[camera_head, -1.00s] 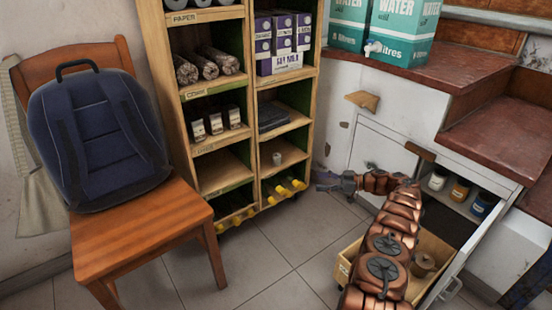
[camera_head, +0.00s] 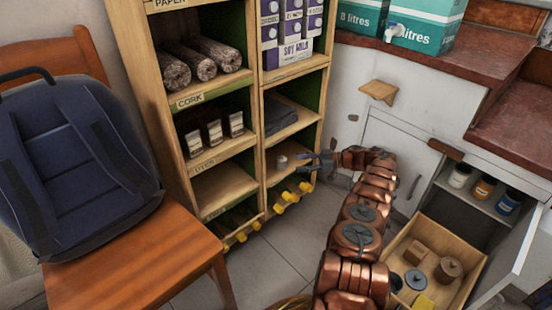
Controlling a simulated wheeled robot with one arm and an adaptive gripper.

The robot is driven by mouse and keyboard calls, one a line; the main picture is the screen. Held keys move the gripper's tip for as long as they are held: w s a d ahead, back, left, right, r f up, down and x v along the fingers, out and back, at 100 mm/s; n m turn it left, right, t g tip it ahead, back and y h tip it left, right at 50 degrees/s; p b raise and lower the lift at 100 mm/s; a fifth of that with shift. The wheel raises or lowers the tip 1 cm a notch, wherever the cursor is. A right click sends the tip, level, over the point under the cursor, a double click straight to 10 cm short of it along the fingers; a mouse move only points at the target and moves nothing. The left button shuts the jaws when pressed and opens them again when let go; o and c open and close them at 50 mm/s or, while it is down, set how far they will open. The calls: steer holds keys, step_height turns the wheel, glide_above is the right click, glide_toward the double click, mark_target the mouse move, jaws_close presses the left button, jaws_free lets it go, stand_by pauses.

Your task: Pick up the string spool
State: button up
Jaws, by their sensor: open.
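A small pale spool-like thing (camera_head: 282,161), likely the string spool, sits in a right-column compartment of the wooden shelf. It is small in view, so its winding cannot be made out. My gripper (camera_head: 308,163) is open and empty, its fingers pointing left toward the shelf. It is just right of the pale thing, apart from it in the picture, near the compartment's right side; the exact depth gap cannot be told.
The wooden shelf (camera_head: 258,110) has yellow-capped bottles (camera_head: 285,196) below that compartment. A folded dark cloth (camera_head: 280,117) lies above. An open drawer (camera_head: 470,289) with round items is at right. A chair (camera_head: 150,262) with a blue backpack (camera_head: 75,165) stands left.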

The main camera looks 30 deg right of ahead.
mark_target(282, 162)
steer(key=shift+b+x, duration=0.35)
steer(key=shift+x, duration=0.85)
steer(key=shift+r+b+x, duration=0.15)
steer(key=shift+b+x, duration=0.45)
steer(key=shift+x, duration=0.25)
steer(key=shift+r+b+x, duration=0.1)
steer(key=shift+b+x, duration=0.5)
steer(key=shift+x, duration=0.25)
steer(key=shift+b+x, duration=0.3)
steer(key=shift+x, duration=0.7)
steer(key=shift+w+d+r, duration=0.1)
steer(key=shift+w, duration=0.1)
steer(key=c, duration=1.2)
